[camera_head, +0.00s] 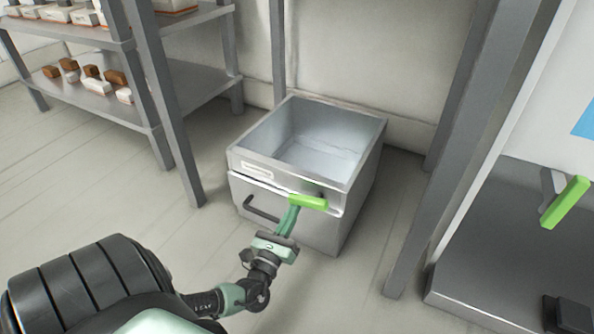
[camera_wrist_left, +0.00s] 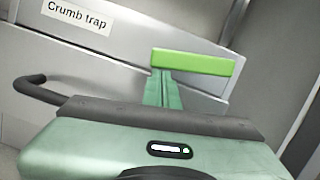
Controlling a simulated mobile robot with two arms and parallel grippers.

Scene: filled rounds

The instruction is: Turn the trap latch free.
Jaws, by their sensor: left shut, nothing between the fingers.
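The crumb trap (camera_head: 258,190) is a grey open-topped metal box on the floor, with a dark bar handle (camera_head: 262,210) on its front. Its label reads "Crumb trap" in the left wrist view (camera_wrist_left: 76,16). The bright green trap latch (camera_head: 310,202) lies roughly level across the upper right of the front; it also shows in the left wrist view (camera_wrist_left: 195,62). My left gripper (camera_head: 293,206) is shut and empty. Its fingertips (camera_wrist_left: 166,74) are at the left end of the latch, seemingly just under or against it; exact contact is hidden. My right gripper is not in view.
Grey posts stand on both sides of the trap (camera_head: 172,110). A shelf (camera_head: 100,100) with bread-like items is at the upper left. At the right is a grey unit with another green handle (camera_head: 565,202). Open floor lies left of the trap.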

